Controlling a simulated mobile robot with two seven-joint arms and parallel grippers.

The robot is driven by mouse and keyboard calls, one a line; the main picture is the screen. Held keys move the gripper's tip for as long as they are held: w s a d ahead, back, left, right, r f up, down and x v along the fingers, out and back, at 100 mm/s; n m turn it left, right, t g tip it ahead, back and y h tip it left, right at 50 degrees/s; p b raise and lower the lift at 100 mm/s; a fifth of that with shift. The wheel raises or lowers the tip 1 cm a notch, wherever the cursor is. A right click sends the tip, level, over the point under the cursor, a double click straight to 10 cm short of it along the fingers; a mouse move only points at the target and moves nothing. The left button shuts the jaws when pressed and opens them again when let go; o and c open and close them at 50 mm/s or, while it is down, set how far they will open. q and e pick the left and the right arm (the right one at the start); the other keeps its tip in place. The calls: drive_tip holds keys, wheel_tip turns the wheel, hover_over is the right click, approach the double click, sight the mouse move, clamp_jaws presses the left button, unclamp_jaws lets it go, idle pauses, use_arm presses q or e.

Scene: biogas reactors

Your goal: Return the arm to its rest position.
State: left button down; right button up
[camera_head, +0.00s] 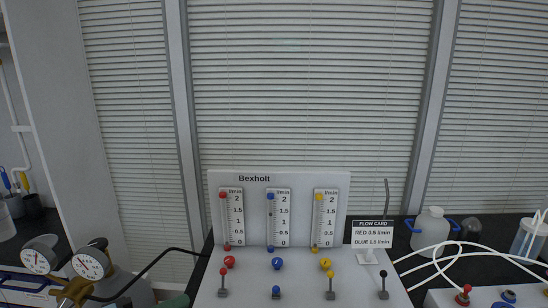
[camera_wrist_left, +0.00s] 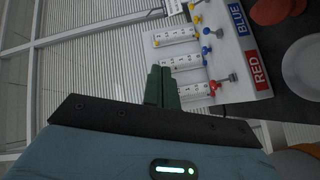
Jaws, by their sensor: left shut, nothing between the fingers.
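My left gripper (camera_wrist_left: 161,86) shows in the left wrist view with its dark green fingers together and nothing between them. A small green part of it shows at the bottom edge of the head view (camera_head: 176,301), left of the white Bexholt flow panel (camera_head: 290,180). The panel also shows rotated in the left wrist view (camera_wrist_left: 222,50), beyond the fingers. It has a red, a blue and a yellow flow tube, with coloured knobs and toggle levers below. I cannot tell the distance between fingers and panel. My right gripper is in neither view.
A flow card (camera_head: 373,234) stands at the panel's right side. Two pressure gauges (camera_head: 86,264) are at the lower left. A white jug (camera_head: 431,229) and white tubes (camera_head: 450,258) are on the right. Blinds (camera_head: 310,90) cover the windows behind.

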use_arm(q)
drive_tip(key=s+f+m+g+y, duration=0.2)
drive_tip(key=s+f+y, duration=0.3)
drive_tip(key=f, duration=0.5)
drive_tip(key=s+f+m+g+y, duration=0.2)
drive_tip(key=s+f, duration=0.5)
drive_tip(key=f, duration=0.4)
drive_tip(key=s+a+f+m+g+y, duration=0.1)
drive_tip(key=s+a+f+g+y, duration=0.25)
drive_tip(key=s, duration=0.45)
drive_tip(key=s+a+f+g+y, duration=0.25)
drive_tip(key=s+f, duration=0.25)
drive_tip(key=s, duration=0.3)
drive_tip(key=w+d+f+t+h, duration=0.1)
drive_tip(key=w+f+t, duration=0.4)
drive_tip(key=f, duration=0.5)
drive_tip(key=shift+w+d+t+h+b, duration=0.35)
drive_tip(key=shift+d+t, duration=0.35)
drive_tip(key=shift+t, duration=0.7)
drive_tip(key=shift+s, duration=0.1)
drive_tip(key=shift+s, duration=0.1)
